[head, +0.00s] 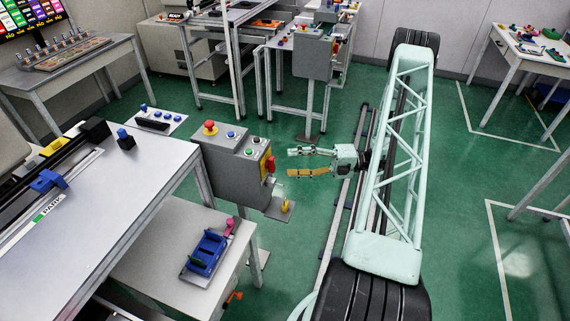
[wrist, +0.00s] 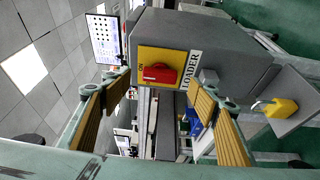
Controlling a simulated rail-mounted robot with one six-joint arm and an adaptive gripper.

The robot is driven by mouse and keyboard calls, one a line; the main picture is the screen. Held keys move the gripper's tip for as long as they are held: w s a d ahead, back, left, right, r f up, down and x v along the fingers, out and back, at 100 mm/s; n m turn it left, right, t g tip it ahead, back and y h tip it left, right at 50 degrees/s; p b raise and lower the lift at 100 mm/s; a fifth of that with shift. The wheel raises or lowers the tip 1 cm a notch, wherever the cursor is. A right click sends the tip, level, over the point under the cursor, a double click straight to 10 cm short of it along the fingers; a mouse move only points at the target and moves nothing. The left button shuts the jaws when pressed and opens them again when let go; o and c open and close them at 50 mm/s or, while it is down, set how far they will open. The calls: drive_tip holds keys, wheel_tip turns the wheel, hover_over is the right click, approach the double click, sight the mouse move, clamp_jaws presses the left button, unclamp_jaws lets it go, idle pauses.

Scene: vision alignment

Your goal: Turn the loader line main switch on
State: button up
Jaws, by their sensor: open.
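The loader main switch is a red rotary handle (wrist: 160,73) on a yellow plate (wrist: 147,56) with a "LOADER" label along its right edge. In the wrist view the handle lies across the picture, and small "ON" lettering shows at the plate's left. In the head view the red handle (head: 270,165) sits on the right side of a grey control box (head: 222,165). My gripper (head: 288,162) is open and empty, right of the box and apart from the handle. In the wrist view its fingers (wrist: 160,85) spread to either side of the switch, nearer the camera.
The box top carries a red mushroom button (head: 210,127). A similar grey box (head: 313,55) stands farther back.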

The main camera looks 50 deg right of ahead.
drive_tip(key=shift+v, duration=2.65)
drive_tip(key=w+a+r+n+g+h+b, duration=0.1)
drive_tip(key=w+a+r+n+g, duration=0.1)
drive_tip(key=a+r+n+g, duration=0.65)
drive_tip(key=w+a+r+n+g+h+b, duration=0.1)
drive_tip(key=w+a+r+n+g, duration=0.15)
drive_tip(key=a+r+n, duration=1)
drive_tip(key=s+a+r+n+g+h+b, duration=0.15)
drive_tip(key=s+a+r+n+h, duration=0.4)
drive_tip(key=a+r, duration=0.85)
drive_tip(key=s+a+r+n+t+h, duration=0.1)
drive_tip(key=s+a+r+n+h, duration=0.1)
drive_tip(key=s+n, duration=0.4)
drive_tip(key=s+a+r+n+t+h+b, duration=0.1)
drive_tip(key=s+a+r+n+t, duration=0.1)
drive_tip(key=s+a+n, duration=0.3)
drive_tip(key=s+a+r+n+t+h+b, duration=0.1)
drive_tip(key=s+a+r+n+h, duration=0.1)
drive_tip(key=s+n, duration=0.5)
drive_tip(key=s+a+r, duration=0.1)
drive_tip(key=s, duration=0.2)
drive_tip(key=shift+s+a+h, duration=0.3)
drive_tip(key=shift+h, duration=0.05)
